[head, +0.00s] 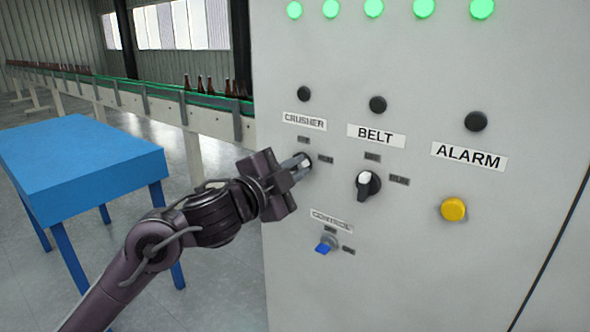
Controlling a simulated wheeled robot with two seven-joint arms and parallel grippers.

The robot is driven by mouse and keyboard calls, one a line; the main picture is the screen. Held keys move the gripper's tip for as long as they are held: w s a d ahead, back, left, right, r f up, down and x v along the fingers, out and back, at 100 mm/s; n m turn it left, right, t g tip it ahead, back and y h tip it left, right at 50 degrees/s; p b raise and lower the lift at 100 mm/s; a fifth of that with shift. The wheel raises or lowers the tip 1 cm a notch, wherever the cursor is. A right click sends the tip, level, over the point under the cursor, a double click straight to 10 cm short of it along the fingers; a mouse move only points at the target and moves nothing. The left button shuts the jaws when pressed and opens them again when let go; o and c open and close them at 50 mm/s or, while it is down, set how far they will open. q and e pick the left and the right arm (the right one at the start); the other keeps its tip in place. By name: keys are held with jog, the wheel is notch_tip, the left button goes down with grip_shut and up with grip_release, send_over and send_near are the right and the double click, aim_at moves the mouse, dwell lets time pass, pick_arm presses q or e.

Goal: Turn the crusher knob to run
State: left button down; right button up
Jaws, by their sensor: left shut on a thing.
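The crusher knob (308,160) sits on the grey control panel (400,285), below the label CRUSHER (304,122). It is mostly hidden by my left gripper (302,163), which comes in from the left and is shut on it. Two small position plates show by the knob, one above and one to its right; their text is too small to read. Which way the knob points cannot be told. My right gripper is not in view.
To the right are the black BELT knob (368,185) and the yellow ALARM button (453,209). A blue key switch (326,244) is below. Green lamps (373,8) are lit along the top. A blue table (75,160) stands left; a conveyor with brown bottles (200,84) runs behind.

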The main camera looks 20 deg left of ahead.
pick_arm(q)
jog(key=c, duration=1.5)
grip_release()
jog(key=shift+o, duration=0.2)
jog(key=shift+s, duration=0.1)
jog(key=b+v, duration=0.1)
jog(key=v, duration=0.6)
jog(key=shift+s, duration=0.3)
jog(key=shift+a, duration=0.15)
